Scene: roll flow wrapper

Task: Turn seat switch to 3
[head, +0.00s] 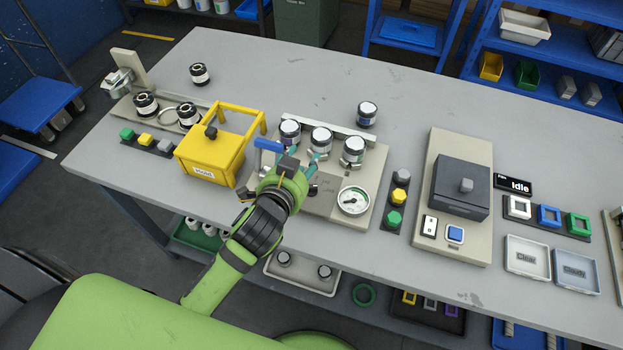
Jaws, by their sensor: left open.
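My left gripper (291,170) is open over the left front part of the middle beige station (322,206). The green arm and wrist hide much of that part of the station. I cannot make out a seat switch or its numbers; a small dark part (312,191) shows just right of the gripper, but I cannot tell what it is. My right gripper is not in view.
A yellow guard box (211,158) stands close left of the gripper. A button strip (397,202) and a beige unit with a dark box (461,187) stand to the right. A loose jar (367,114) stands behind. The table's back middle is clear.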

